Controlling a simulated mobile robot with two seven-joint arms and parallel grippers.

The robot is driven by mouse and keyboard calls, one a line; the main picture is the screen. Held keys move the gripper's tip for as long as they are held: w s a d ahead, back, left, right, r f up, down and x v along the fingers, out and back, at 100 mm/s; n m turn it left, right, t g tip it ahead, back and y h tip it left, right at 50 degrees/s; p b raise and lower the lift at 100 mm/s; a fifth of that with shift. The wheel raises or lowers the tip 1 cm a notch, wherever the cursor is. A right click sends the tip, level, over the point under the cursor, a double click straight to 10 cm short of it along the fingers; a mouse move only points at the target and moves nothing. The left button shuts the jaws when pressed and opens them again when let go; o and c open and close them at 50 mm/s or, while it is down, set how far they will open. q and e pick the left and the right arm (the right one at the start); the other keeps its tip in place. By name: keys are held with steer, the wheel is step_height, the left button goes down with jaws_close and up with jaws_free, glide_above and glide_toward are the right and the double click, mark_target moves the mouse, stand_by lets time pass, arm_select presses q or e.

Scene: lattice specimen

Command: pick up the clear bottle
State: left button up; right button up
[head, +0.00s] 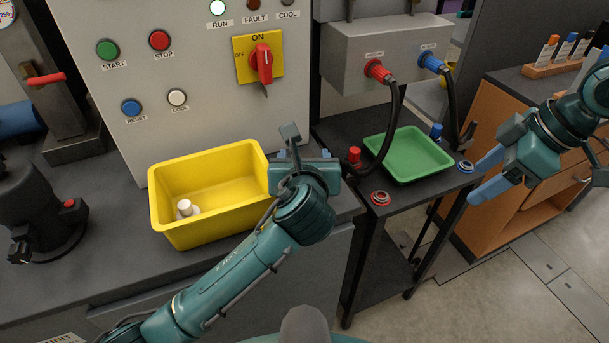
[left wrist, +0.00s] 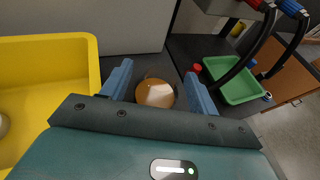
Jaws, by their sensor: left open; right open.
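A small pale bottle with a white cap (head: 185,206) stands inside the yellow bin (head: 158,205), near its left end. I cannot tell for sure that it is the clear bottle. A pale bit of it shows at the left edge in the left wrist view (left wrist: 3,125). My left gripper (head: 303,154) is open just right of the bin. In the left wrist view, a round brown thing with a pale patch (left wrist: 157,93) lies between its fingers, apparently not gripped; the arm hides it in the head view. My right gripper (head: 482,178) is open and empty at the right.
A green tray (head: 448,163) sits on the dark side stand, with red and blue connectors around it and black cables (head: 394,125) hanging beside it. A control panel (head: 200,110) rises behind the bin. A black device (head: 40,205) stands at left.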

arm_select(q)
steer(key=shift+x, duration=1.4)
steer(key=shift+c, duration=0.4)
steer(key=c, duration=1.1)
